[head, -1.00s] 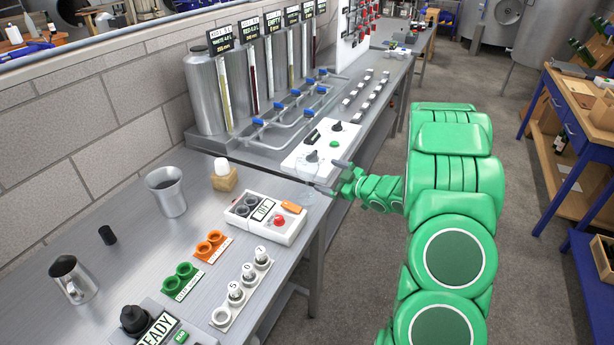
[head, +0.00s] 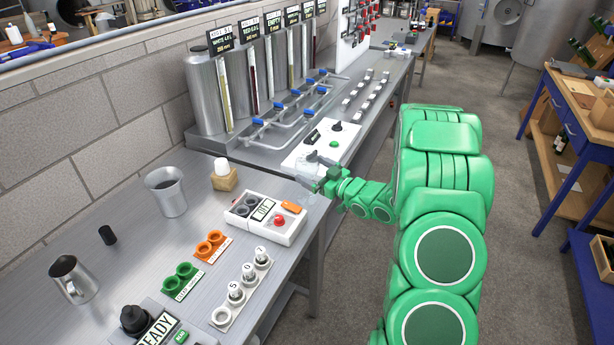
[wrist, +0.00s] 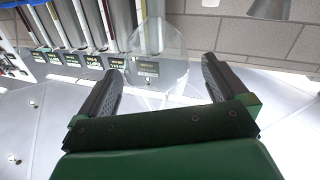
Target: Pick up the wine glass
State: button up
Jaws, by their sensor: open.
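The wine glass (head: 308,178) is clear and faint. It stands upright near the bench's front edge, beside the white panel with the red button. In the wrist view the two dark fingers (wrist: 161,72) lie apart, on either side of the glass. Whether either finger touches it, I cannot tell.
A white control panel (head: 317,143) stands just behind the glass. The panel with the red button (head: 268,219) is close in front. A metal beaker (head: 167,192) and a metal jug (head: 71,279) stand further left. Steel tanks (head: 206,92) stand at the wall.

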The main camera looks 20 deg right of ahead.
jog(key=shift+x, duration=1.95)
jog(key=shift+d, duration=0.15)
jog(key=shift+f, duration=0.1)
jog(key=c, duration=1)
